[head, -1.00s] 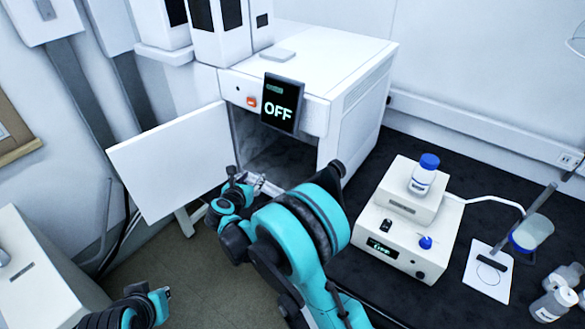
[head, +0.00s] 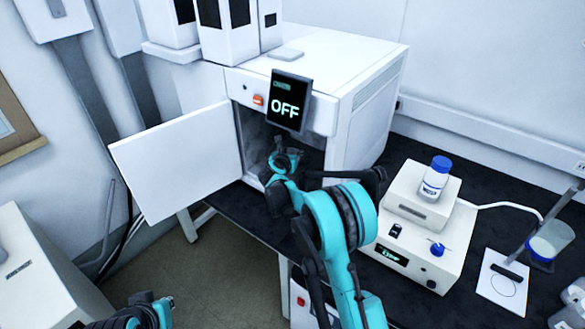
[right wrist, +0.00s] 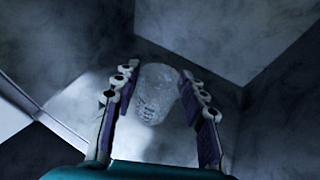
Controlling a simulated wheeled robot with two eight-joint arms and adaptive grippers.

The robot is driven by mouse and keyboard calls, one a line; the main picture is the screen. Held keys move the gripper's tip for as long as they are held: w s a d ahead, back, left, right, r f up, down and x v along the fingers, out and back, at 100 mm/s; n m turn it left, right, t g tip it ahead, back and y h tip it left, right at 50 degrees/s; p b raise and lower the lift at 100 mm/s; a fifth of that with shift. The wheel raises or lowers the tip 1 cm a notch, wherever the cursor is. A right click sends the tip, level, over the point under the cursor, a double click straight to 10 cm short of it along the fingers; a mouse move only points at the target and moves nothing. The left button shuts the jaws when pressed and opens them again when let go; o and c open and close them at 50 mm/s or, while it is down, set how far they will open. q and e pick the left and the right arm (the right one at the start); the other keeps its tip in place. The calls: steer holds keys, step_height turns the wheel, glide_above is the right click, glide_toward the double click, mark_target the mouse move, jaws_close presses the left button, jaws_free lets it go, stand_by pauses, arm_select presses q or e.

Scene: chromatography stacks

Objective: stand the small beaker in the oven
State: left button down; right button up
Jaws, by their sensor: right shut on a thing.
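The oven (head: 335,62) is a white box with its door (head: 180,165) swung open to the left and a display reading OFF. My right gripper (head: 284,160) is inside the open oven chamber. In the right wrist view, the small beaker (right wrist: 157,94), clear glass with faint markings, sits between the two fingers of my right gripper (right wrist: 158,108), which is shut on it. The grey chamber walls surround it. I cannot tell whether the beaker's base touches the oven floor. The beaker is not discernible in the head view. My left gripper is out of view; only part of the left arm shows.
The control panel (head: 288,100) overhangs the opening's upper right. On the dark bench (head: 390,325) stand a white instrument (head: 412,245) with a blue-capped bottle (head: 435,180) and a stand with a beaker (head: 550,242) at the right.

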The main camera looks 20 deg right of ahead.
step_height(320, 180, down, 5)
steer(key=shift+f+b, duration=0.2)
steer(key=shift+b, duration=0.95)
steer(key=shift+w+d+f+b, duration=0.1)
steer(key=shift+f+b, duration=0.2)
steer(key=shift+r, duration=0.2)
steer(key=shift+f, duration=0.15)
steer(key=o, duration=1.2)
